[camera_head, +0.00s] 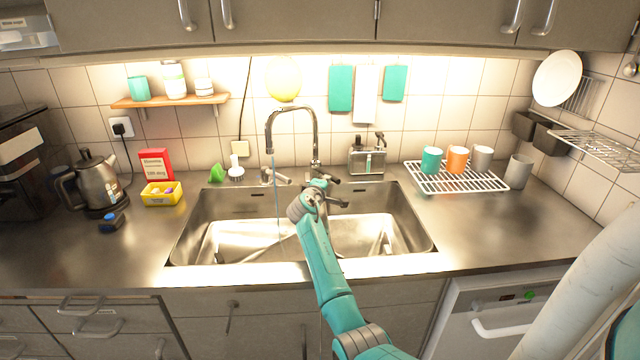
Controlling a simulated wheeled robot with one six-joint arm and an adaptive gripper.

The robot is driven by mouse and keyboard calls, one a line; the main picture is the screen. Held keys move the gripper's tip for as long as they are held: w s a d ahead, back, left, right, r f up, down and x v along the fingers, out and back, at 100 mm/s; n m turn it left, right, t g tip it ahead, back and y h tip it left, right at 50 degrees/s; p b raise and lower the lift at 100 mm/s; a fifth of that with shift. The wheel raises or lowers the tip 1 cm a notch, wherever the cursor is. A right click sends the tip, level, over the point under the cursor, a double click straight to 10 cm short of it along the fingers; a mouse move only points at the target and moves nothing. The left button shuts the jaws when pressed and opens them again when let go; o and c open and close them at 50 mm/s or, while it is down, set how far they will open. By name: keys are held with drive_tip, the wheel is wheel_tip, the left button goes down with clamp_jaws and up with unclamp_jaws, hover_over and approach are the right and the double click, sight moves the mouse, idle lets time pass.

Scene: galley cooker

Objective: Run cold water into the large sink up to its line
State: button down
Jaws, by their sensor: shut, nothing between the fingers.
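The large steel sink (190,232) is set in the worktop in front of me. The tap (293,110) arches over it from the back rim. A thin bluish stream of water (277,200) falls from its spout into the left part of the basin. The basin floor is bright with reflections; I cannot make out the water level or a fill line. My gripper (332,190) is shut and empty, just in front of the tap's base, above the back of the sink. It partly hides the tap's handle area, and I cannot tell whether it touches it.
A dish rack (480,186) with several cups stands right of the sink. A kettle (95,185), a yellow tub (161,200) and a red box (155,163) stand left. A soap holder (367,160) is behind the tap's right side. The worktop front right is clear.

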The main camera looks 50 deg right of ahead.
sight(335, 179)
drive_tip(key=s+d, duration=0.2)
drive_tip(key=d, duration=0.1)
drive_tip(key=shift+s+d, duration=0.15)
drive_tip(key=shift+d, duration=0.5)
drive_tip(key=shift+s+d, duration=0.15)
drive_tip(key=shift+d, duration=0.45)
drive_tip(key=shift+a, duration=0.1)
